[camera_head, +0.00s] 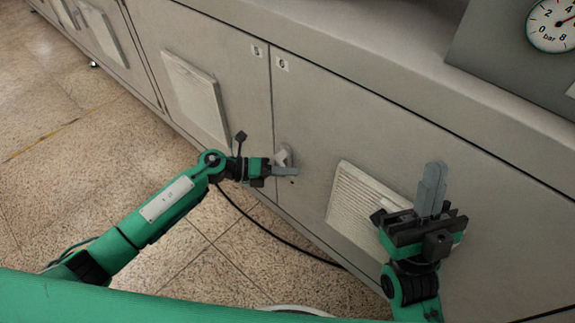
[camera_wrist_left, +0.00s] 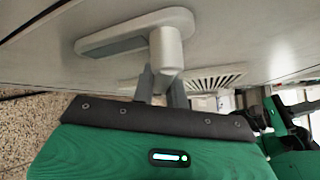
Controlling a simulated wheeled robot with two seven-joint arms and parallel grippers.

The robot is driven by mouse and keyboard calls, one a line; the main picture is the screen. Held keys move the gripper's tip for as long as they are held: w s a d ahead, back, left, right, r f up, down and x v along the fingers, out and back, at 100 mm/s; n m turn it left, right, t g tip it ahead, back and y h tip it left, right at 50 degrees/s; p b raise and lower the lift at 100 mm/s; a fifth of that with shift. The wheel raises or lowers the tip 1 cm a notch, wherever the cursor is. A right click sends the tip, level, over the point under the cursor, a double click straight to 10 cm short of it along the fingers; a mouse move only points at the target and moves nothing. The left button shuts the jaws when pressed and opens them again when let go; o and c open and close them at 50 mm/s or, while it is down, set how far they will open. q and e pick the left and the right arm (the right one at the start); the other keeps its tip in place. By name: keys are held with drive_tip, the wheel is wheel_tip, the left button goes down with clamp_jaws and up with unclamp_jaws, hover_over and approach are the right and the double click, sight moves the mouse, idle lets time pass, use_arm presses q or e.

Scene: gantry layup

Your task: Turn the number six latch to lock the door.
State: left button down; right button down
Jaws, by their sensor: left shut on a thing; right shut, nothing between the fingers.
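The number six door (camera_head: 330,130) is a grey cabinet panel with a small "6" label (camera_head: 282,63) at its upper left corner. Its latch (camera_head: 285,155) is a light grey handle near the door's left edge, below the label. In the left wrist view the latch (camera_wrist_left: 135,32) has a rounded oblong base plate and a stub with a handle. My left gripper (camera_head: 284,170) is at the latch, with its fingers shut on the handle's stub; the wrist view shows the fingers (camera_wrist_left: 165,85) around it. My right gripper (camera_head: 433,180) is shut and empty, pointing up in front of the door.
A white louvred vent (camera_head: 345,200) is on the door behind my right gripper. Door five (camera_head: 225,60) with another vent (camera_head: 195,95) is to the left. A pressure gauge (camera_head: 552,22) is at the upper right. A black cable lies on the tiled floor (camera_head: 60,190).

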use_arm(q)
drive_tip(key=shift+w+a+f+m+y+p, duration=0.1)
drive_tip(key=shift+a+f+m+y+p, duration=0.1)
drive_tip(key=shift+m+y+p, duration=0.55)
drive_tip(key=shift+f+n, duration=0.1)
drive_tip(key=shift+n, duration=0.15)
use_arm(e)
drive_tip(key=w+a+f+g+h, duration=0.1)
drive_tip(key=w+a+f+g, duration=0.2)
drive_tip(key=w+f+g, duration=0.2)
drive_tip(key=shift+a+f+g, duration=0.25)
drive_tip(key=shift+f+g, duration=0.65)
drive_tip(key=shift+f, duration=0.65)
use_arm(q)
drive_tip(key=c, duration=1.4)
unclamp_jaws()
